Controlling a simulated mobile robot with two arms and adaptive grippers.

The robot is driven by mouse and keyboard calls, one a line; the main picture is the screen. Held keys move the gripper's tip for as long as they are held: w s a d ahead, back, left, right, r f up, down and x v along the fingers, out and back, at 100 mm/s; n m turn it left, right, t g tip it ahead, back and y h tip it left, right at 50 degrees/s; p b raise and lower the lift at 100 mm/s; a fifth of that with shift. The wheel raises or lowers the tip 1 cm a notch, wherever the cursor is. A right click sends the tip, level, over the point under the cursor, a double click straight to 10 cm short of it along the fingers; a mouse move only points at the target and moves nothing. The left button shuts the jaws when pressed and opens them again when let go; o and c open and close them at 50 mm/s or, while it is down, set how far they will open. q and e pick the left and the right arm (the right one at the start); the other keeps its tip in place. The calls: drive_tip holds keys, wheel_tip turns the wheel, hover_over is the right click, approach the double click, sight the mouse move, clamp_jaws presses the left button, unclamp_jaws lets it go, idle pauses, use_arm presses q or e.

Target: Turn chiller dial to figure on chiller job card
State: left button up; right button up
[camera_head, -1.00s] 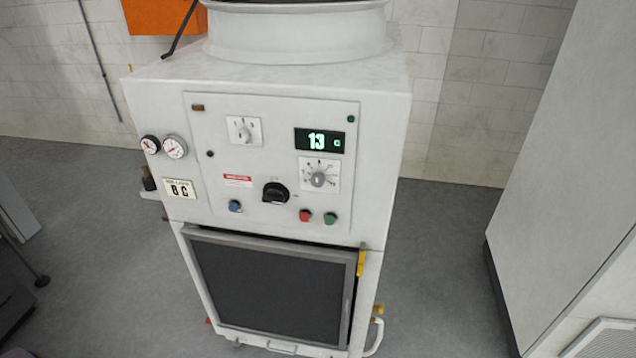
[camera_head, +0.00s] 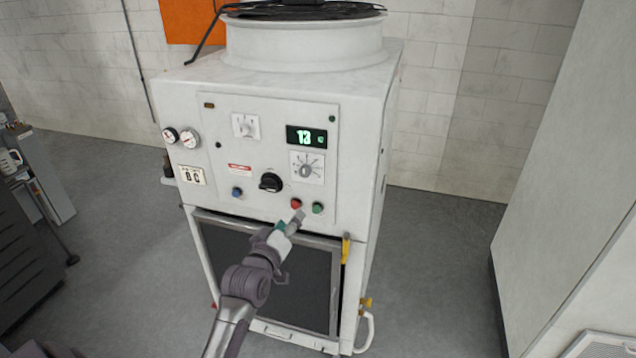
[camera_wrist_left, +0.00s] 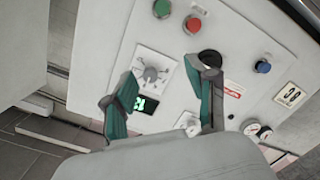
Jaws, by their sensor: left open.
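The white chiller (camera_head: 360,150) stands ahead with its control panel facing me. A grey dial on a white scale plate (camera_head: 307,167) sits under a green display (camera_head: 306,137) that reads 13. The job card (camera_head: 192,175) at the panel's left appears to read 8 C, in small print. My left gripper (camera_head: 293,222) is in front of the panel, below the red button. In the left wrist view, the picture is turned over; the gripper (camera_wrist_left: 160,68) is open, with the dial (camera_wrist_left: 151,75) appearing between its fingers. Contact cannot be told. My right gripper is out of view.
A black rotary knob (camera_head: 271,182), red button (camera_head: 296,203), green button (camera_head: 317,208) and blue button (camera_head: 237,192) are close by. A smaller white dial (camera_head: 246,126) is upper left. A tall pale cabinet (camera_head: 570,150) stands right; grey floor is open between.

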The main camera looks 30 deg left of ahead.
use_arm(q)
wheel_tip(320, 180, up, 6)
drive_tip(key=f+t+y, duration=0.1)
drive_tip(key=n+p, duration=0.1)
drive_tip(key=p, duration=0.1)
approach(305, 174)
drive_tip(key=p+x, duration=0.1)
drive_tip(key=x, duration=0.8)
drive_tip(key=shift+w+a, duration=0.1)
drive_tip(key=shift+w, duration=0.15)
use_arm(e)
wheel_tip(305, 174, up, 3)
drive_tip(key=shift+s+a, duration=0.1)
use_arm(q)
clamp_jaws()
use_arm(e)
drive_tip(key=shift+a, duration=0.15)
